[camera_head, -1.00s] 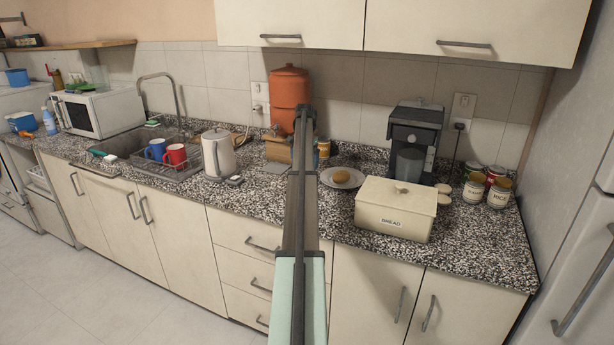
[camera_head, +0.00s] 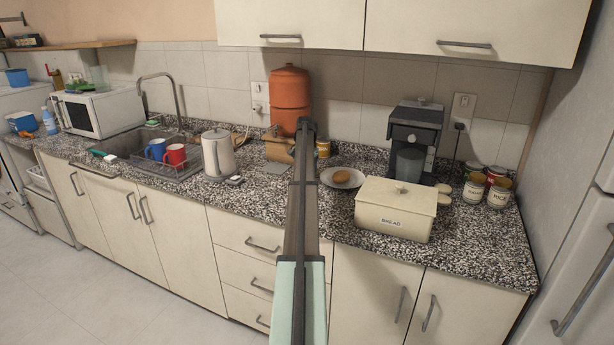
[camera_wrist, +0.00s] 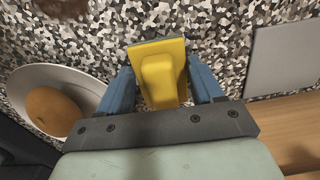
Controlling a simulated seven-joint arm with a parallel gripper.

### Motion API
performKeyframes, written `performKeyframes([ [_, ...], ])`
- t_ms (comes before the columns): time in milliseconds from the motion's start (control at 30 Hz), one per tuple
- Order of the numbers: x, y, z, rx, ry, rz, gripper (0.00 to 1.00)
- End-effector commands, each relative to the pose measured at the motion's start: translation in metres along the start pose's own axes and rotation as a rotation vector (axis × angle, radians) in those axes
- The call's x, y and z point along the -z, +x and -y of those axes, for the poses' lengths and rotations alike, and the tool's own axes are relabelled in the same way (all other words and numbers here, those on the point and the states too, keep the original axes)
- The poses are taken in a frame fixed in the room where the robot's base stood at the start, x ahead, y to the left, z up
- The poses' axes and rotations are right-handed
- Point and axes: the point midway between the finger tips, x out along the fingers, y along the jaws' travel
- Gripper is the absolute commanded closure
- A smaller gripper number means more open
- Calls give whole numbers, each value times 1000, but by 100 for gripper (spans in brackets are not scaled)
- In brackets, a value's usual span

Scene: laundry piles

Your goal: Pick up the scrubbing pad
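The scrubbing pad (camera_wrist: 163,75), a yellow block with a raised middle and a dark edge along its top, is in the wrist view. My gripper (camera_wrist: 162,85) has its two blue fingers on either side of it. The fingers look open, with the pad filling most of the space between them. Whether either finger touches the pad is hard to tell. In the head view my arm covers the pad, and the fingers (camera_head: 305,165) are hidden behind it.
A plate (camera_head: 328,182) with a brown roundish item (camera_head: 341,176) lies close to the right of my arm. A cream bread box (camera_head: 397,230) stands further right. An orange container (camera_head: 290,85) is behind, and a kettle (camera_head: 218,155) stands left. The speckled counter (camera_head: 245,205) is clear in front.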

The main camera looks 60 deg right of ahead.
Motion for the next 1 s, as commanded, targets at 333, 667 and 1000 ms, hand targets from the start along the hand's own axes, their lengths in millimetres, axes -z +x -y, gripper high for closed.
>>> performKeyframes([
  [333, 0, 0, 0, 0, 0, 0, 67],
  [667, 0, -4, 0, 0, 0, 0, 67],
  [1000, 1, -45, 0, 1, 0, -2, 67],
])
